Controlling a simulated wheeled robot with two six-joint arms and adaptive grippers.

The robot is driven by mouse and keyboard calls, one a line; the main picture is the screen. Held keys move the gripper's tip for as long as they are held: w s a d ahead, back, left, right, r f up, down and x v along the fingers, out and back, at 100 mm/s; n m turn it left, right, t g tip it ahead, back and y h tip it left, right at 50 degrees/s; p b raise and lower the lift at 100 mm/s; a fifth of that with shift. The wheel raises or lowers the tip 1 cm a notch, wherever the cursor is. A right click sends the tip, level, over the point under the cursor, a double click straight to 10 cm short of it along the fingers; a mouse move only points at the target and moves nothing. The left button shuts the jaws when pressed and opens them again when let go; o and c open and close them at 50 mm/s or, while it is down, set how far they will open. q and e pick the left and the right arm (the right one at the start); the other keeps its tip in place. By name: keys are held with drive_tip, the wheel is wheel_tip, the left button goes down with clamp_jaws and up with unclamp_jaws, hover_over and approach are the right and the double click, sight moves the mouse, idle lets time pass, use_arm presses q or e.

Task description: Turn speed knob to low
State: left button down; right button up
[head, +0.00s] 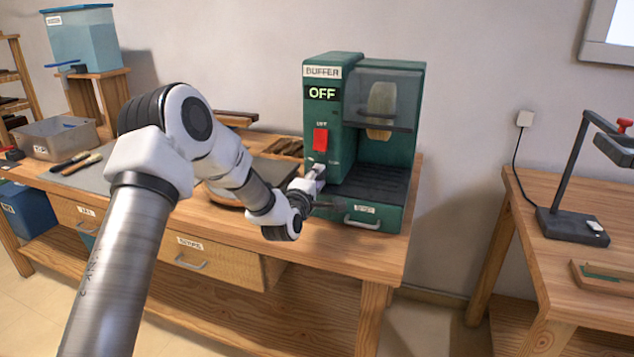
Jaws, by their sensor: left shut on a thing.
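The green buffer machine (345,125) stands at the right end of the wooden workbench. Its display (322,93) reads OFF, and a red switch (320,139) sits below it. My left gripper (316,172) is at the lower front of the machine, below the red switch, shut on what appears to be the speed knob. The knob itself is hidden by the gripper, so its setting cannot be read. A small label, too small to read, shows just right of the gripper. My right gripper is not in view.
A drawer with a handle (361,222) is at the machine's base. A clear shield (390,98) covers the buffing wheel. Hand tools (80,163) lie on the bench at left. A second table (575,270) with a black stand (570,222) is at right, across a gap.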

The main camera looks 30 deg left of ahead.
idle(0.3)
use_arm(q)
drive_tip(key=c, duration=0.8)
unclamp_jaws()
drive_tip(key=shift+o, duration=0.2)
drive_tip(key=shift+s, duration=0.1)
drive_tip(key=v, duration=0.7)
drive_tip(key=shift+s, duration=0.4)
drive_tip(key=shift+d, duration=0.1)
